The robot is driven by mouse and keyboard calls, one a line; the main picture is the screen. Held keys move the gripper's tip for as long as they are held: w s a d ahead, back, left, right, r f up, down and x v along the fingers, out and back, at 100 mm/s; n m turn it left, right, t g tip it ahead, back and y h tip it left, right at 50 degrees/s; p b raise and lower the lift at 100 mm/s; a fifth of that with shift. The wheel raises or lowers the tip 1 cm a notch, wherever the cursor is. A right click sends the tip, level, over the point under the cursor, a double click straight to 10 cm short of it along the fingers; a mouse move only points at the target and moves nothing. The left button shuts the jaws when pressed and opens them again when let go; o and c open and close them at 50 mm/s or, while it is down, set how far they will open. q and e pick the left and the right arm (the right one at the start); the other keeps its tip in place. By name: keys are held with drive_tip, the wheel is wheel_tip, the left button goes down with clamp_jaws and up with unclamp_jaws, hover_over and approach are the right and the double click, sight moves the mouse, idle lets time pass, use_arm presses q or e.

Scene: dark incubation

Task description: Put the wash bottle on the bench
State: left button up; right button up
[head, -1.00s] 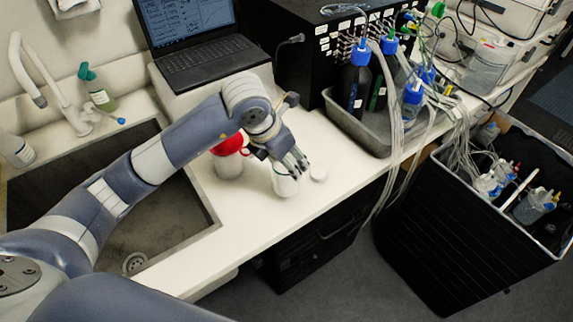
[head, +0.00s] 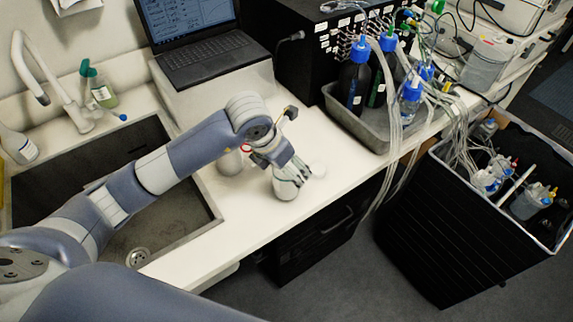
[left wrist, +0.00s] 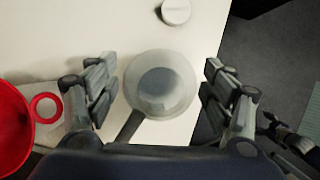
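A pale, whitish bottle (head: 286,188) stands on the white bench (head: 335,148), near its front edge. My left gripper (head: 291,172) is around its upper part. In the left wrist view the bottle (left wrist: 160,85) is a translucent round shape between the two fingers (left wrist: 160,92), with a gap on each side. A second pale vessel (head: 230,162) with a red top stands left of it, partly hidden by my arm; the red top (left wrist: 14,128) shows at the left of the wrist view. I cannot tell which is the wash bottle. My right gripper is not in view.
A small white round cap (head: 318,170) lies right of the bottle. A sink (head: 165,235) lies to the left, a laptop (head: 205,50) behind. A grey tray (head: 370,135) with blue-capped bottles and tubing stands to the right. A black crate (head: 440,230) stands beyond the bench.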

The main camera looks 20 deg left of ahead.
use_arm(q)
drive_tip(key=b+v, duration=0.2)
drive_tip(key=v, duration=1)
